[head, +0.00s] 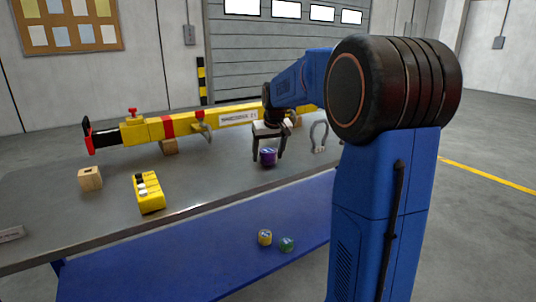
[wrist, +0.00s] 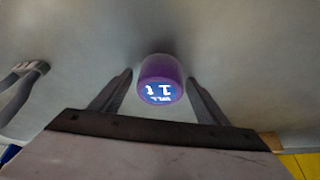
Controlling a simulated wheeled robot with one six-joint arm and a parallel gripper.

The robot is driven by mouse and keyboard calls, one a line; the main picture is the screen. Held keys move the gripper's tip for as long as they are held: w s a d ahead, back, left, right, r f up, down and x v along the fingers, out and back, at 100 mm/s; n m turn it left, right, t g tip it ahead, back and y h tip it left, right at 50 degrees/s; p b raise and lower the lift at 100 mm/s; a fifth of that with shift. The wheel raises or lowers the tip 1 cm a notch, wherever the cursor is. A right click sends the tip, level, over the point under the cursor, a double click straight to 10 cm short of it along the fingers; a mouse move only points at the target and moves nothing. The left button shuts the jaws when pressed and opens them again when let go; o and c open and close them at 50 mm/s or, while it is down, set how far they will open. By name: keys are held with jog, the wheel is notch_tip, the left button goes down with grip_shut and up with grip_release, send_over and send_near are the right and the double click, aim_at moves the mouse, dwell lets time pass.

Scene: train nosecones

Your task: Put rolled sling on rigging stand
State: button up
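The rolled sling is a small purple roll (head: 268,157) with a blue label on its end. It appears to stand on the grey table top. In the wrist view the purple roll (wrist: 161,72) sits between my fingertips. My gripper (head: 268,158) points down with one finger on each side of the roll; it also shows in the wrist view (wrist: 160,76). The fingers are open, with narrow gaps beside the roll. A yellow roll (head: 265,237) and a green roll (head: 287,244) sit on the blue surface (head: 190,250) below the table top. I cannot tell which part is the rigging stand.
A yellow lifting beam (head: 185,126) lies along the back of the grey table (head: 215,180). A metal shackle (head: 319,136) is right of my gripper. A yellow pendant control (head: 149,193) and a wooden block (head: 90,179) are at the left. The table front is clear around the roll.

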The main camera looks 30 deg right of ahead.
jog(key=v, duration=1.2)
jog(key=s+a+f, duration=0.2)
jog(key=s+a, duration=0.4)
jog(key=s, duration=0.3)
jog(key=s+a+f+n, duration=0.1)
jog(key=s+a+f, duration=0.2)
jog(key=s+f, duration=0.2)
jog(key=s+a+f, duration=0.4)
jog(key=s+f, duration=0.2)
jog(key=s, duration=0.6)
jog(key=s+a+f+n+y, duration=0.1)
jog(key=s+a+f, duration=0.3)
jog(key=s, duration=0.5)
jog(key=shift+s+a+f+n+t, duration=0.2)
jog(key=shift+s+f+n+t, duration=0.1)
jog(key=shift+f, duration=0.7)
